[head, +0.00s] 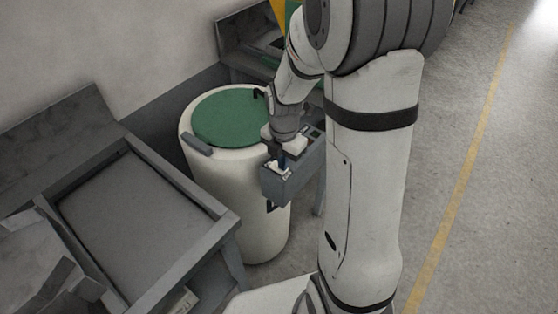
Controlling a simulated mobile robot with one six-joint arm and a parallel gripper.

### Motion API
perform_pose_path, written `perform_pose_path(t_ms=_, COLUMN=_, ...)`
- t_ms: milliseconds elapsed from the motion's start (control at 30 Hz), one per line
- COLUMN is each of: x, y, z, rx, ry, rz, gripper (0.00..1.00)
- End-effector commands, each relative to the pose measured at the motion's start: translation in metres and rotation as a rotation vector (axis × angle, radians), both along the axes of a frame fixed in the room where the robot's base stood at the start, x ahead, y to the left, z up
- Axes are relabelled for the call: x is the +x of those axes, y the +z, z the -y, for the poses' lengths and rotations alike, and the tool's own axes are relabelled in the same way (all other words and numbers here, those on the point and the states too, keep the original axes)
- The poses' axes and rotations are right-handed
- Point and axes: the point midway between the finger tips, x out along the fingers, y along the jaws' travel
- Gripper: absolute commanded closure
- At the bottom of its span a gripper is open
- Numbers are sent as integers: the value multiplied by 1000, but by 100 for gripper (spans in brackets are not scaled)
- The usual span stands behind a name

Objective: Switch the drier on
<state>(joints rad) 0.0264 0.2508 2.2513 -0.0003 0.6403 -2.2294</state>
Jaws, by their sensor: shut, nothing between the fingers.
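The drier (240,190) is a cream-white drum with a green round lid (232,116), standing in the middle left of the head view. A grey control box (285,187) is on the drum's right side. A small blue and white part (283,166) shows at the box's top; whether it is a switch is too small to tell. My gripper (279,157) is shut and empty, pointing down at the top of the box, right by the blue part. I cannot tell whether the fingertips touch it. My arm hides part of the box and what lies behind it.
A grey bench with a sunken tray (135,215) stands to the left of the drum. Another grey bench (245,50) stands behind it against the wall. The concrete floor on the right, with a yellow line (465,165), is clear.

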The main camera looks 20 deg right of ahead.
Motion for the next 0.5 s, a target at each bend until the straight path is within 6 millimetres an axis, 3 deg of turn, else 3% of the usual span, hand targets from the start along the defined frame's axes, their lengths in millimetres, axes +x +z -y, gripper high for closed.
perform_pose_path(t_ms=500, x=-1, y=-4, z=1, rx=-1, ry=-1, rz=-1, gripper=100)
